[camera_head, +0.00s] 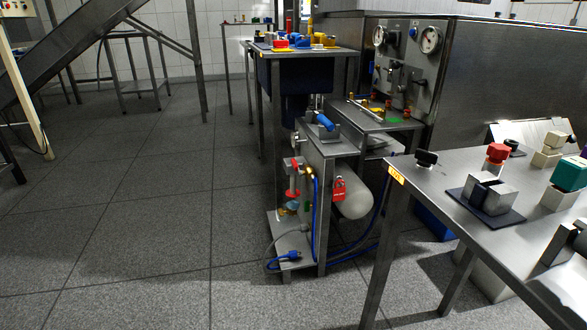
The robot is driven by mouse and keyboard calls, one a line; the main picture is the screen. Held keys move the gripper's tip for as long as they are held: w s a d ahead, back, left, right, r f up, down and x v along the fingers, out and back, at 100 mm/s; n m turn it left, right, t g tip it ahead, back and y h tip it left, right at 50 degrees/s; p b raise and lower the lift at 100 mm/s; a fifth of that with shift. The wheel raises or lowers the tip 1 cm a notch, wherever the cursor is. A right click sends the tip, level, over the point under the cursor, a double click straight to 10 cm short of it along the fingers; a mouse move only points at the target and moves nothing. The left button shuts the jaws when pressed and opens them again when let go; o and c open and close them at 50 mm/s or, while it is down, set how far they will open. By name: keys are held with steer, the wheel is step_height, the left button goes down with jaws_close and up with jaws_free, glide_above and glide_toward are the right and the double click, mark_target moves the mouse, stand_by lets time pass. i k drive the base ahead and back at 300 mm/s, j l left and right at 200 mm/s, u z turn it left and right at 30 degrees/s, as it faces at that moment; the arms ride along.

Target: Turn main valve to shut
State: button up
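The main valve cannot be told for certain in this view. A blue lever handle (325,122) sits on top of a small metal stand (330,150) at the centre. A red handwheel fitting (292,193) is mounted low on the left side of the same stand. A red padlock (339,188) hangs on the stand's front. More fittings, with a dark handle (419,82), are on the gauge panel (400,68) behind it. Labels and valve positions are too small to read. My gripper is not in view.
A table (400,210) with a red knob (497,152) and metal blocks fills the right foreground. A blue hose (317,230) and cable loop near the floor by the stand. A cluttered bench (350,52) stands behind. The tiled floor (140,220) at left is clear.

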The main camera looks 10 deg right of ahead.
mark_target(294, 163)
steer(key=j+u, duration=0.15)
steer(key=u, duration=0.25)
steer(key=i+j+u, duration=0.1)
steer(key=u, duration=0.3)
steer(key=i+j+u, duration=0.15)
steer(key=u, duration=0.15)
steer(key=i+j+u, duration=0.1)
steer(key=i+u, duration=0.2)
steer(key=i+z, duration=0.65)
steer(key=z, duration=0.25)
steer(key=i+z, duration=0.3)
steer(key=i+l+z, duration=0.1)
steer(key=i+z, duration=0.15)
